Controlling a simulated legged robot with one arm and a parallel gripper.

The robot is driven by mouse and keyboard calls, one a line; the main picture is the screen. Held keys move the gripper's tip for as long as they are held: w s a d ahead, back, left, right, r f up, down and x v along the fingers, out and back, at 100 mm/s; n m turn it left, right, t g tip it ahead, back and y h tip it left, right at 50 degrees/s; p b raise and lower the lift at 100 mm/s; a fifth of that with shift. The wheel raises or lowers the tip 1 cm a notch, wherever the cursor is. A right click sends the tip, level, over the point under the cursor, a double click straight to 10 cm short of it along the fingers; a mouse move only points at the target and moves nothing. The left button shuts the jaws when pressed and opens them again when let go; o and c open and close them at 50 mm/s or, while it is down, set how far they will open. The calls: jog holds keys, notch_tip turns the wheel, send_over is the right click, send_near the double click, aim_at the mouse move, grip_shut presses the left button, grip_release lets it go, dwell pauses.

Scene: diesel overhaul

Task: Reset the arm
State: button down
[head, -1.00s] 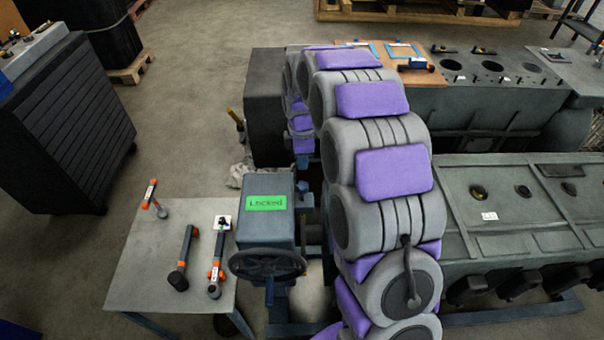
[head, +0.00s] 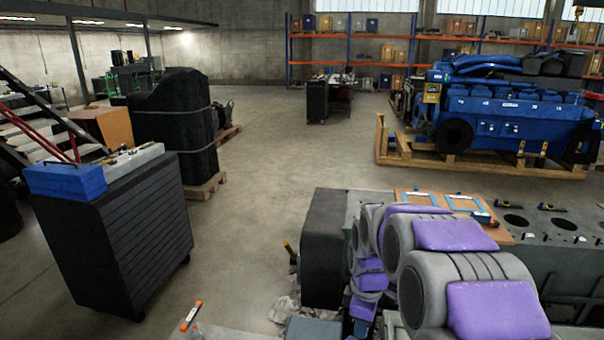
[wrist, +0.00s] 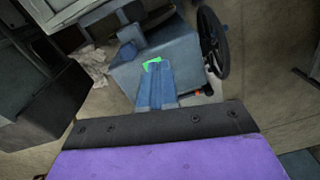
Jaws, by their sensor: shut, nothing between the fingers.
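My arm, grey with purple pads, folds down along the right of the head view. In the wrist view my gripper (wrist: 155,72) is shut, its blue fingers together and empty. It points toward the blue-grey box (wrist: 185,62), apart from it as far as I can tell. A green label (wrist: 152,63) shows partly behind the fingertips. A black handwheel (wrist: 222,42) is on the box's right side. In the head view only the top edge of the box (head: 312,329) shows at the bottom, and the gripper's tips are hidden or cut off.
A dark cabinet (head: 115,240) with a blue box (head: 65,181) stands at left. The engine block (head: 555,240) lies at right, close to my arm. A worktable edge (head: 215,333) with an orange-ended tool (head: 191,316) shows below. Open floor (head: 280,150) lies ahead.

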jog(key=s+r+m, duration=0.2)
jog(key=s+m, duration=0.4)
jog(key=s, duration=1)
jog(key=s+r+m+g, duration=0.1)
jog(key=s+m, duration=0.6)
jog(key=s, duration=0.9)
jog(key=shift+s+d+r, duration=0.15)
jog(key=shift+s+r, duration=0.15)
jog(key=shift+r, duration=0.4)
